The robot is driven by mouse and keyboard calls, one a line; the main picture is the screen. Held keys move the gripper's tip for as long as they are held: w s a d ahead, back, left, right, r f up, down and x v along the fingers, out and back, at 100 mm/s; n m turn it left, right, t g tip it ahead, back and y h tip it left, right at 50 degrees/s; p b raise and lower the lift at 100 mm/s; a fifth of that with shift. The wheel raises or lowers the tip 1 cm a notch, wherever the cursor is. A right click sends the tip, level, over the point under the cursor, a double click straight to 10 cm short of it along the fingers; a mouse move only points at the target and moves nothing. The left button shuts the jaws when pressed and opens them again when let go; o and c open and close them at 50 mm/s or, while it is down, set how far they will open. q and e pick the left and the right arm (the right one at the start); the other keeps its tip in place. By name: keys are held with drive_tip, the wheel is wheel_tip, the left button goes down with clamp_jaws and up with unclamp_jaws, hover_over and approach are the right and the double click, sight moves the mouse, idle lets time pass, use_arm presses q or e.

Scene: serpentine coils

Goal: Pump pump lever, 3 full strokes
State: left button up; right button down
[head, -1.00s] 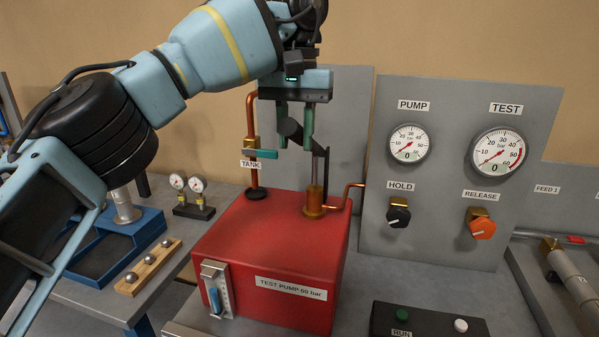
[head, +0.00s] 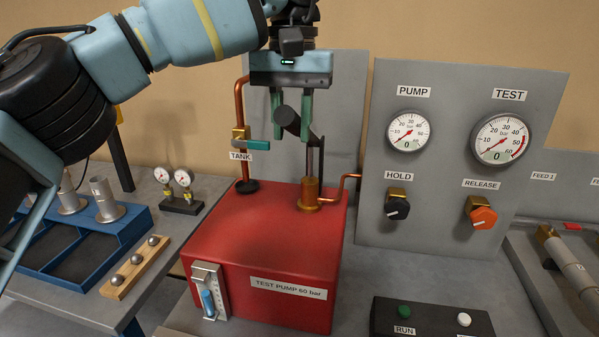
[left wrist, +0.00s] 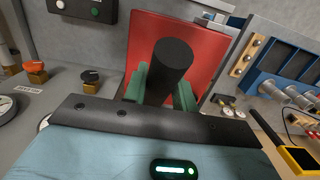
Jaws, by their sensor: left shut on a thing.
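The pump lever (head: 287,119) is a dark cylindrical handle above the brass pump fitting (head: 310,196) on the red test pump box (head: 235,235). My left gripper (head: 291,132) hangs over it from above, with its green fingers on either side of the handle, shut on it. In the left wrist view the black lever (left wrist: 173,62) stands between the green fingers (left wrist: 160,88), with the red box behind it. The PUMP gauge (head: 408,132) and TEST gauge (head: 502,140) have their needles at the low end. My right gripper is not in view.
The TANK pipe (head: 240,110) with a green-handled valve stands just left of the lever. The grey panel carries the HOLD knob (head: 397,206) and RELEASE knob (head: 482,214). A black RUN button box (head: 430,320) lies in front. A blue tray (head: 130,222) stands at left.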

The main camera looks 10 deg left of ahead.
use_arm(q)
drive_tip(key=shift+s+f+t, duration=0.3)
drive_tip(key=shift+f, duration=0.4)
drive_tip(key=shift+s+a+f+t, duration=0.1)
drive_tip(key=shift+s+f+t, duration=0.25)
drive_tip(key=shift+f, duration=0.2)
drive_tip(key=shift+s+f, duration=0.1)
drive_tip(key=shift+f, duration=0.3)
wheel_tip(320, 180, down, 10)
drive_tip(key=s+t, duration=0.2)
drive_tip(key=t, duration=0.2)
drive_tip(key=shift+f+t, duration=0.2)
drive_tip(key=shift+t, duration=0.15)
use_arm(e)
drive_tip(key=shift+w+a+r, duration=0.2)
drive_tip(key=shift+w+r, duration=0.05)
